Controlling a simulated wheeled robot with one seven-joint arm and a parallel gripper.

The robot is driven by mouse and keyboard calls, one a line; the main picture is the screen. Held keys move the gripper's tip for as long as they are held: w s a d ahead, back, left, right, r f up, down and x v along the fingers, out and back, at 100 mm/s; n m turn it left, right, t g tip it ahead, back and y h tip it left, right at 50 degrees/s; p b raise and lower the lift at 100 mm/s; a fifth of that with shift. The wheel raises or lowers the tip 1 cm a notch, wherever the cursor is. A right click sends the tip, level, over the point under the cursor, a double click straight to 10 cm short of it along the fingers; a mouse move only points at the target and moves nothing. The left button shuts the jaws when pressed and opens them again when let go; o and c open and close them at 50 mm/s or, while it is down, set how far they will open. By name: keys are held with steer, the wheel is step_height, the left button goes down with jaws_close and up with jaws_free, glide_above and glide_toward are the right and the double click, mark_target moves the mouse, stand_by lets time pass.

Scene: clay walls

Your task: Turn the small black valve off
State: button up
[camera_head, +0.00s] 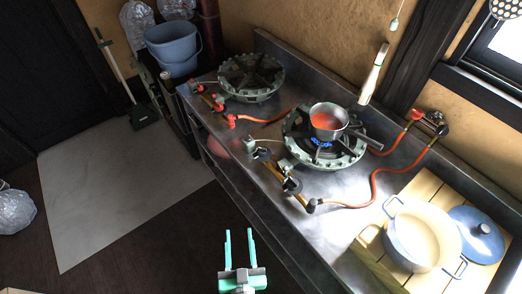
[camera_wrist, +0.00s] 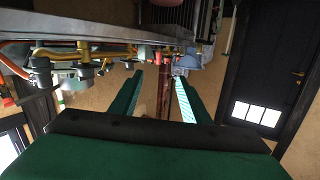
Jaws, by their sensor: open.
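The small black valve (camera_head: 292,185) sits on the brass gas pipe (camera_head: 272,168) at the front of the nearer burner (camera_head: 346,160). A blue flame (camera_head: 320,143) burns there under a small saucepan (camera_head: 327,120) of red liquid. My gripper (camera_head: 239,232) is open and empty, in front of the counter and to the left of and below the valve in the head view. It touches nothing. In the wrist view its two green fingers (camera_wrist: 158,78) stand apart, with pipe fittings (camera_wrist: 85,68) to their left. I cannot tell which fitting there is the black valve.
The steel counter (camera_head: 345,225) edge runs between my gripper and the pipes. Orange hoses (camera_head: 373,185) cross it. A second burner (camera_head: 250,76) with red-handled fittings is farther back. A white pot (camera_head: 422,235) stands on wooden slats at right. The floor (camera_head: 130,240) left of my gripper is clear.

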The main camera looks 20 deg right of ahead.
steer(key=w+d+m+h, duration=0.1)
steer(key=w+d, duration=0.2)
steer(key=w, duration=0.2)
steer(key=w+d+h, duration=0.1)
steer(key=w+d, duration=0.2)
steer(key=w, duration=0.3)
steer(key=m+h, duration=0.1)
steer(key=h, duration=0.1)
glide_toward(262, 154)
steer(key=x, duration=1.1)
steer(key=shift+w+r, duration=0.1)
steer(key=shift+w, duration=0.2)
steer(key=shift+d, duration=0.2)
steer(key=shift+c, duration=0.3)
